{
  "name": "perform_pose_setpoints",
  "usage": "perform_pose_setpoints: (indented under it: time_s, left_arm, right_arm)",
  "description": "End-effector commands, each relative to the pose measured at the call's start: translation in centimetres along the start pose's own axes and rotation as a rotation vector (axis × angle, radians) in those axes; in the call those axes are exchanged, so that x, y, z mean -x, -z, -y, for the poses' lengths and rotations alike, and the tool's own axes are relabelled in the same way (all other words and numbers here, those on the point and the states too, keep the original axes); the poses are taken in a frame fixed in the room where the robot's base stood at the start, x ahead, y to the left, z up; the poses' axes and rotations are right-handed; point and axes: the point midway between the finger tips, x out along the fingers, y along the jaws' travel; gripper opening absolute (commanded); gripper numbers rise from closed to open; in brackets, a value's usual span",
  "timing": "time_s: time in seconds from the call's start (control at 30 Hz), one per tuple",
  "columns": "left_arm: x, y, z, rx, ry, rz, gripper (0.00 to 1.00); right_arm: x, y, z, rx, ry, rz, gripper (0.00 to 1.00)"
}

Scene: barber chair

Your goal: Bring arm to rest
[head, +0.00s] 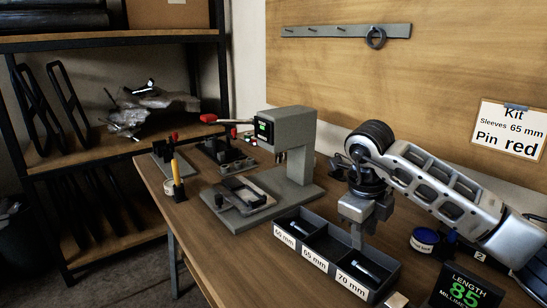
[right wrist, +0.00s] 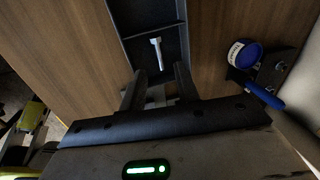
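My right gripper (head: 357,236) points down over the dark three-compartment bin (head: 320,262), near its 65 mm and 70 mm compartments. In the right wrist view its two fingers stand apart, so the right gripper (right wrist: 158,78) is open. A pale metal bolt-like piece (right wrist: 156,52) shows beyond and between the fingertips, in the bin (right wrist: 122,22); the fingers do not visibly clamp it. My left gripper is in neither view.
A grey press-like machine (head: 287,130) stands on the wooden bench behind the bin. A blue-lidded tin (head: 425,238) and a length display (head: 468,292) are at the right. A yellow-handled tool (head: 176,172) stands at the bench's left. Shelves (head: 100,157) are beyond.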

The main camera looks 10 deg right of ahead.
Motion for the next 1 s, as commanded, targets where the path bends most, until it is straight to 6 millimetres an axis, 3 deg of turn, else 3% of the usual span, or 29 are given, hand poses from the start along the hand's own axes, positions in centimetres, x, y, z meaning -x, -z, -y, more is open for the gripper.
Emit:
perform_pose_setpoints:
  time_s: [0.47,0.5,0.7,1.0]
  left_arm:
    - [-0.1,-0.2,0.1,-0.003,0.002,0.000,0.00]
    - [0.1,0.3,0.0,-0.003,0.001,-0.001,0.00]
    - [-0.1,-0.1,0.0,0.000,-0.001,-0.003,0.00]
    - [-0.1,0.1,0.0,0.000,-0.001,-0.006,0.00]
  right_arm:
    - [-9.7,0.1,-0.1,0.000,0.000,-0.003,0.32]
    - [-8.5,-0.1,0.2,-0.001,0.003,0.005,0.32]
    - [-6.3,0.0,0.5,0.000,0.002,0.003,0.32]
    - [-5.6,0.2,0.4,0.000,0.000,0.001,0.32]
